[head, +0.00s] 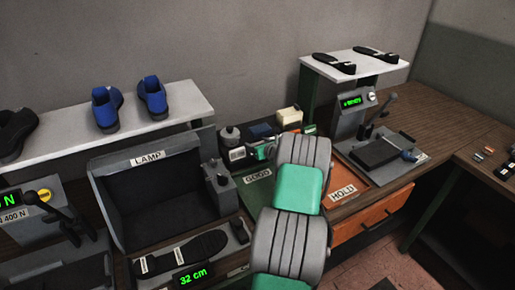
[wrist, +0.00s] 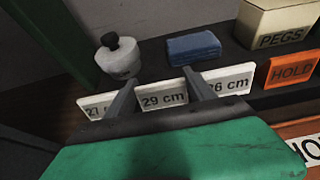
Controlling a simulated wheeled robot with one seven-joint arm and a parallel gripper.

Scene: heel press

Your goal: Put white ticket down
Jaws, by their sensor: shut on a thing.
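My gripper (wrist: 158,88) is at the back of the bench, pointing at a row of white tickets or labels. Its two dark fingers stand either side of a white ticket marked 29 cm (wrist: 164,94), and it is shut on that ticket. White pieces marked 26 cm (wrist: 228,84) and, at the left, partly cut by the finger, another cm mark (wrist: 97,108) stand beside it. I cannot tell whether the ticket is apart from them. In the head view my gripper (head: 262,150) is small and partly hidden by my arm.
The orange HOLD tray (head: 360,192) lies right of my arm, the LAMP box (head: 155,195) left.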

